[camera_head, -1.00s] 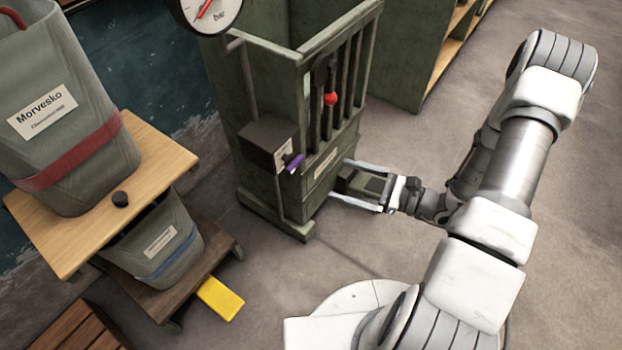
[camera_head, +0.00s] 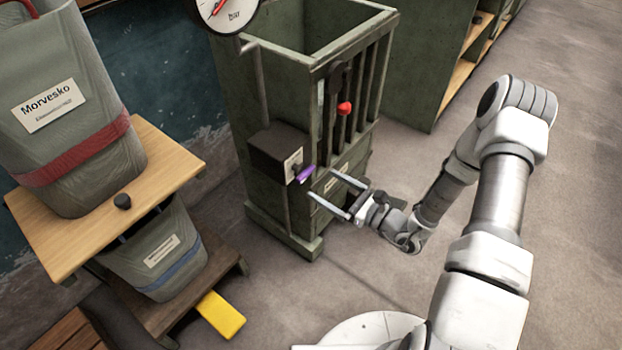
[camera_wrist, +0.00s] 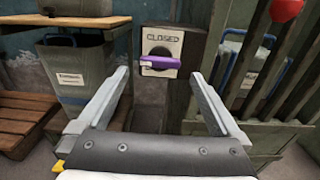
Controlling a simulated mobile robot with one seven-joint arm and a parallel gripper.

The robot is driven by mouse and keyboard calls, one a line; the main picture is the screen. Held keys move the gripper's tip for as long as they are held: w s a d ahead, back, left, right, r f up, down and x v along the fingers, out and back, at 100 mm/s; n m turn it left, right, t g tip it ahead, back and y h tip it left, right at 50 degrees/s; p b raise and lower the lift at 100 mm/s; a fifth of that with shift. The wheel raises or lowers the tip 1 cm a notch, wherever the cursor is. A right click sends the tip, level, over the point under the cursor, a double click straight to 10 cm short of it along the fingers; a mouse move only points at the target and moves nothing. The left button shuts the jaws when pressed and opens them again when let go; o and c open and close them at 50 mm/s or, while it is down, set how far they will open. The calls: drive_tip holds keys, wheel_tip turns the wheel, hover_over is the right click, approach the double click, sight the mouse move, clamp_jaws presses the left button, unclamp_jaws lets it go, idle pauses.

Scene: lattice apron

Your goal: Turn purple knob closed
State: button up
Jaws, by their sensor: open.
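The purple knob (camera_head: 305,174) is a lever-like handle on the front of a dark box (camera_head: 277,152) fixed to the green slatted cabinet. In the wrist view the purple knob (camera_wrist: 160,62) lies roughly horizontal, below the word CLOSED on its pale plate (camera_wrist: 161,42). My gripper (camera_head: 322,184) is open and empty, just right of the knob in the head view. In the wrist view its two fingers (camera_wrist: 160,88) stand wide apart, with the knob ahead between them and apart from both.
The green cabinet (camera_head: 292,95) has a red-balled lever (camera_head: 344,109) right of the knob. A wooden stand (camera_head: 165,165) with grey bins and a yellow pedal (camera_head: 220,315) is at the left. A dial gauge (camera_head: 228,12) is above. Open floor lies at the right.

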sight(308, 175)
drive_tip(key=shift+b+x, duration=0.45)
drive_tip(key=shift+x, duration=2.3)
drive_tip(key=c, duration=1.2)
drive_tip(key=shift+o, duration=0.2)
